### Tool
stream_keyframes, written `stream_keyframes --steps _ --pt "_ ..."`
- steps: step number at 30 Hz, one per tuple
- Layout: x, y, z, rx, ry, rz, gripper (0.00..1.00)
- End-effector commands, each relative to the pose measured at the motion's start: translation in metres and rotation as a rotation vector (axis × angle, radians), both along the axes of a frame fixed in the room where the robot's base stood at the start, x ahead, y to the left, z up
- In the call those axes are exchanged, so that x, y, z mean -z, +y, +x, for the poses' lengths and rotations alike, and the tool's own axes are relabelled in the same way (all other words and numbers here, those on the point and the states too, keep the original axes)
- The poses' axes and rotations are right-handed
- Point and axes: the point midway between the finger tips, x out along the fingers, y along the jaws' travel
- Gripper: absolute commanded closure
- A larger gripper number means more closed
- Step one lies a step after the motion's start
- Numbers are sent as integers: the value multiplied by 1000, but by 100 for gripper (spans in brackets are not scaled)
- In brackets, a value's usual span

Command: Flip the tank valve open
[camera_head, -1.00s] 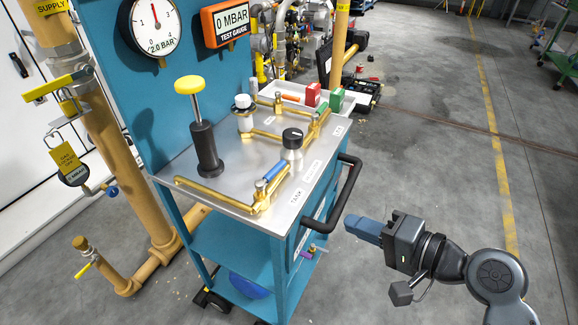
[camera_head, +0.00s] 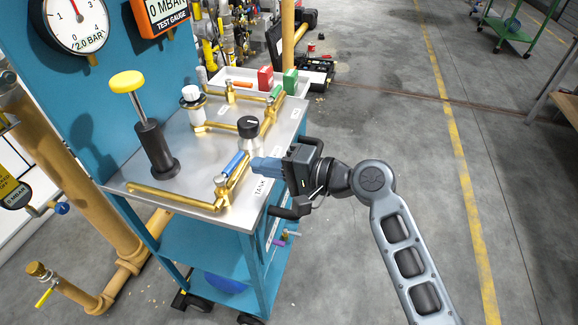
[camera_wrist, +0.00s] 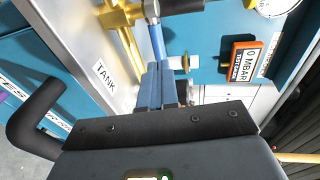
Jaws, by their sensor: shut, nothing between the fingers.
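The tank valve is a brass body (camera_head: 221,183) with a blue lever (camera_head: 233,163), on the brass pipe near the front edge of the cart top. The lever lies roughly along the pipe. A TANK label (camera_head: 261,187) is beside it, and also shows in the wrist view (camera_wrist: 104,75). My gripper (camera_head: 256,165) has its blue fingers closed and empty, just right of the lever. In the wrist view the fingertips (camera_wrist: 158,68) are close to the end of the blue lever (camera_wrist: 157,42). I cannot tell whether they touch.
On the cart top (camera_head: 180,187) are a black pump with a yellow knob (camera_head: 127,81), a black-topped regulator (camera_head: 248,127) and a white-capped fitting (camera_head: 191,94). A black cart handle (camera_head: 290,212) is below my gripper.

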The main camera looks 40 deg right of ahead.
Motion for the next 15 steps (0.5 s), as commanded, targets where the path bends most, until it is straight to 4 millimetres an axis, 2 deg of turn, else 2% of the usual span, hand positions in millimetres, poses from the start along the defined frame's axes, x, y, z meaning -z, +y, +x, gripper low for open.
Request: stream_keyframes --steps 6,15 --pt "4 12 22 0 0 -1 100" --pt "6 15 27 1 0 0 100"
